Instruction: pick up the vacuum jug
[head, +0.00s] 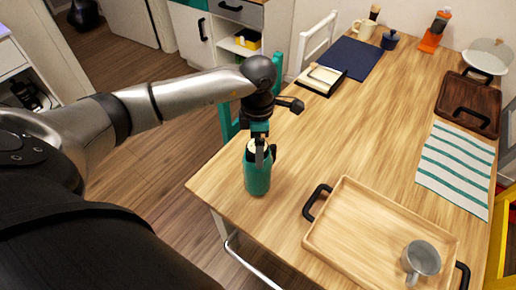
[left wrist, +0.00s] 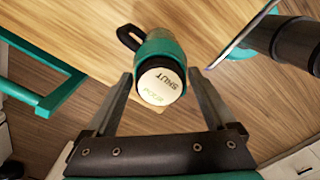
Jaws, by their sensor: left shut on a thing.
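The vacuum jug (head: 258,176) is teal with a pale round lid and a dark handle. It is upright at the near left edge of the wooden table (head: 300,150). My left gripper (head: 260,158) comes down from above, with its fingers at the top of the jug. In the left wrist view the jug's lid (left wrist: 160,86), marked with lettering, sits between the two fingers. My left gripper (left wrist: 160,78) is shut on the jug. I cannot tell whether the jug's base touches the table. My right gripper is not in view.
A wooden tray (head: 350,225) with black handles stands right of the jug, holding a grey mug (head: 421,258). A striped cloth (head: 456,165) and a dark tray (head: 470,98) lie at the right. A teal chair (head: 228,120) stands at the table's left. The table's middle is clear.

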